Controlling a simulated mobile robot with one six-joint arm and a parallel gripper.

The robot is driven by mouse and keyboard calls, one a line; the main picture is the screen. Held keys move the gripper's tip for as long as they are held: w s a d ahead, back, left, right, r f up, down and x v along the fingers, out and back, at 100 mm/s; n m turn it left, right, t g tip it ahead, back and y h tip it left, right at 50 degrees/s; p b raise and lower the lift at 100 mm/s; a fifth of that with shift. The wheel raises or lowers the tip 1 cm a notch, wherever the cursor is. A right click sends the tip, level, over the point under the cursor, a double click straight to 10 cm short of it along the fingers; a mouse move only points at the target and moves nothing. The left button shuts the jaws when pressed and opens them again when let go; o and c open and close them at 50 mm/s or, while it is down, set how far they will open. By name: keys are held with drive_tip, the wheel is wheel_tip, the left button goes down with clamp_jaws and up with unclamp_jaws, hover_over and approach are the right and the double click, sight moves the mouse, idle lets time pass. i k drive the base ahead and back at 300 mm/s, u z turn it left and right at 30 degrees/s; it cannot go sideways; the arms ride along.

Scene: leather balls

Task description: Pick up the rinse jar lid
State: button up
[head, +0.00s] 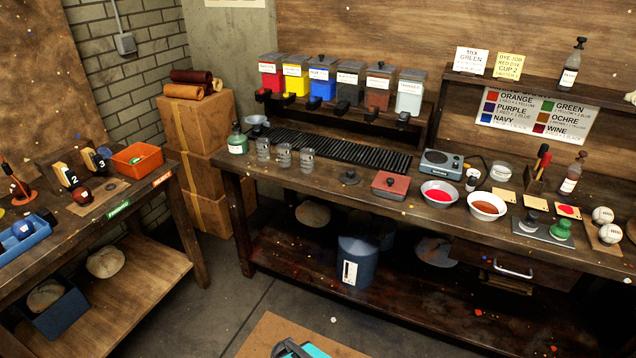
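A small dark round lid with a knob (349,177) lies on the top of the long wooden bench (330,192), in front of the black slatted rack. It looks like the rinse jar lid, though no label shows on it. It lies flat and apart from its neighbours. My gripper cannot be made out. Only a dark and teal shape shows at the bottom edge, far from the lid.
A red lidded box (390,185) stands right of the lid, and clear cups (284,155) stand to its left. White bowls (438,194) are farther right. A blue bin (357,262) is below. A side table (120,210) stands left, with open floor (225,305) between.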

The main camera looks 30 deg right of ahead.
sight(348, 178)
drive_tip(key=z, duration=0.55)
drive_tip(key=k, duration=0.15)
drive_tip(key=u, duration=2.05)
drive_tip(key=k, duration=1.35)
drive_tip(key=z, duration=0.55)
drive_tip(key=i, duration=0.65)
drive_tip(key=z, duration=0.5)
drive_tip(key=i, duration=0.85)
